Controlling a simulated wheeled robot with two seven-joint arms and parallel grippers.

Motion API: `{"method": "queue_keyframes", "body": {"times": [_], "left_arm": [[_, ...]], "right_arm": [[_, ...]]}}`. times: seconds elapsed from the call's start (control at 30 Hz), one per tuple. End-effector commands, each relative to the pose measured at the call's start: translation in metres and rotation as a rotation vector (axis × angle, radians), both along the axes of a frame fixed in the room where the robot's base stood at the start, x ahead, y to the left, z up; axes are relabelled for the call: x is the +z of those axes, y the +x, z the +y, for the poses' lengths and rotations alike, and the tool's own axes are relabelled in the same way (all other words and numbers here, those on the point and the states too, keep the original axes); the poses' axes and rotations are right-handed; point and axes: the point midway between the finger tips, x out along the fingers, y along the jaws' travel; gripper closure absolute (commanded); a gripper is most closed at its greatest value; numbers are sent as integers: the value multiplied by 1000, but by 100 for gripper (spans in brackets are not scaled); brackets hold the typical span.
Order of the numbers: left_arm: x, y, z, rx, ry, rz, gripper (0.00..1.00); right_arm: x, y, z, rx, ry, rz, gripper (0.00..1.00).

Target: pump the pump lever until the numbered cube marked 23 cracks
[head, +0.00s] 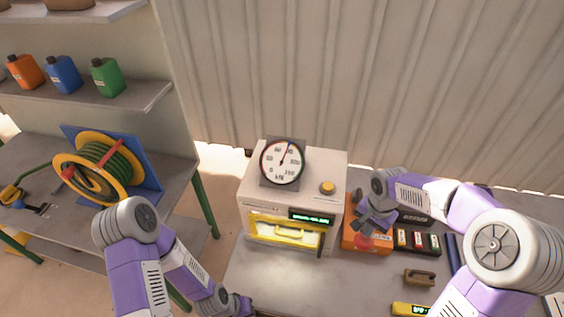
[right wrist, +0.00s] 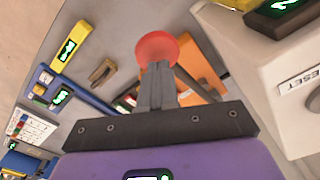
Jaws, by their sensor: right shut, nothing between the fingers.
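The cream press (head: 335,215) stands on the bench with a round dial gauge (head: 282,162) on top. Its needle points just right of straight up. A yellow-framed window (head: 285,233) is at its front; I cannot make out the numbered cube. The red knob of the pump lever (head: 364,241) shows over an orange base (head: 352,226), right of the press. My right gripper (head: 371,226) is shut and empty at the knob. In the right wrist view its fingertips (right wrist: 157,68) overlap the red knob (right wrist: 157,47); contact is unclear. My left gripper (head: 238,306) is low near the bench's front edge, its fingers unclear.
An amber button (head: 327,187) sits on the press top. Small dark boxes (head: 418,240), a brown-handled brush (head: 419,277) and a yellow level (head: 411,309) lie to the right. A hose reel (head: 95,165) stands on the left table. The bench before the press is clear.

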Motion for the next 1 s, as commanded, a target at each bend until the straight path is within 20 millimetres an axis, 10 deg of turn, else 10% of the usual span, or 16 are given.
{"method": "queue_keyframes", "body": {"times": [0.47,1.0], "left_arm": [[-1,0,0,0,0,0,100],[-42,0,0,0,0,0,100]], "right_arm": [[-1,0,0,0,0,0,100],[-47,0,0,1,1,-1,100]]}}
